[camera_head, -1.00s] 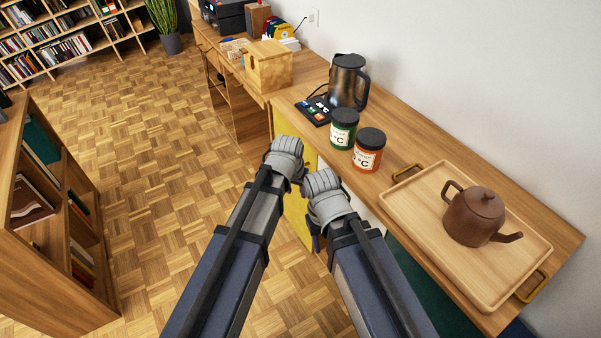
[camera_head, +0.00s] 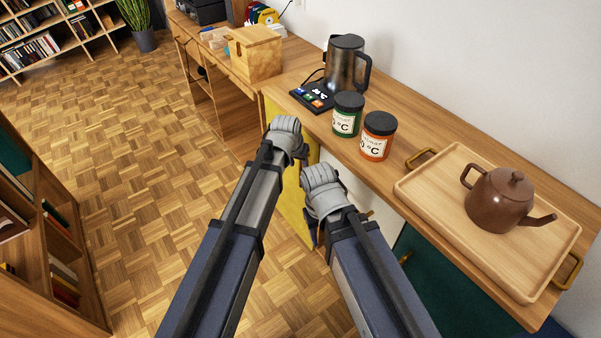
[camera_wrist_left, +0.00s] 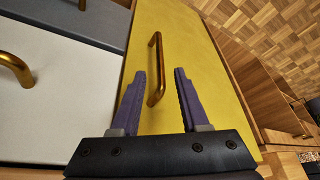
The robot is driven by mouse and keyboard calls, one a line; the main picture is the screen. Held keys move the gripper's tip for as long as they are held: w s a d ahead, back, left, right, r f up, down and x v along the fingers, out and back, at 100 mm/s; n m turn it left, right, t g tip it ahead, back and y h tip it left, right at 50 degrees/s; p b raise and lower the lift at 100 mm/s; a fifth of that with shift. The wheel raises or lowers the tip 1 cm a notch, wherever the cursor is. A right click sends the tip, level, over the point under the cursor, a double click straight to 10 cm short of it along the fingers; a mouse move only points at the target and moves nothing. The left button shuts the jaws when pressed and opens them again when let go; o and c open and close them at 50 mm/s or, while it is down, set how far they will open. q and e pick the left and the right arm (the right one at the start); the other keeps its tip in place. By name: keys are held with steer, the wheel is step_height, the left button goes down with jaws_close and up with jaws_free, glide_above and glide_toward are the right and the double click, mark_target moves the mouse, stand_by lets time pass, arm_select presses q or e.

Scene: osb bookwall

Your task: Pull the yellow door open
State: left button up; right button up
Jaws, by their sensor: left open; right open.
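The yellow door (camera_head: 293,208) is a cabinet front under the desk, partly hidden behind my arms in the head view. In the head view my left gripper (camera_head: 285,140) is beside the desk edge, fingers mostly hidden. My right gripper (camera_head: 322,190) is open, lower and nearer, in front of the cabinet.
On the desk (camera_head: 390,175) stand a kettle (camera_head: 343,68), a green jar (camera_head: 347,115), an orange jar (camera_head: 378,137) and a tray (camera_head: 420,188) with a brown teapot (camera_head: 500,200). A bookcase (camera_head: 65,215) stands left. The parquet floor (camera_head: 165,130) between is clear.

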mark_target(300, 168)
arm_select(q)
steer(key=b+x, duration=0.4)
steer(key=x, duration=0.1)
steer(key=shift+f+b, duration=0.3)
steer(key=shift+f, duration=0.1)
jaws_close()
stand_by(1.1)
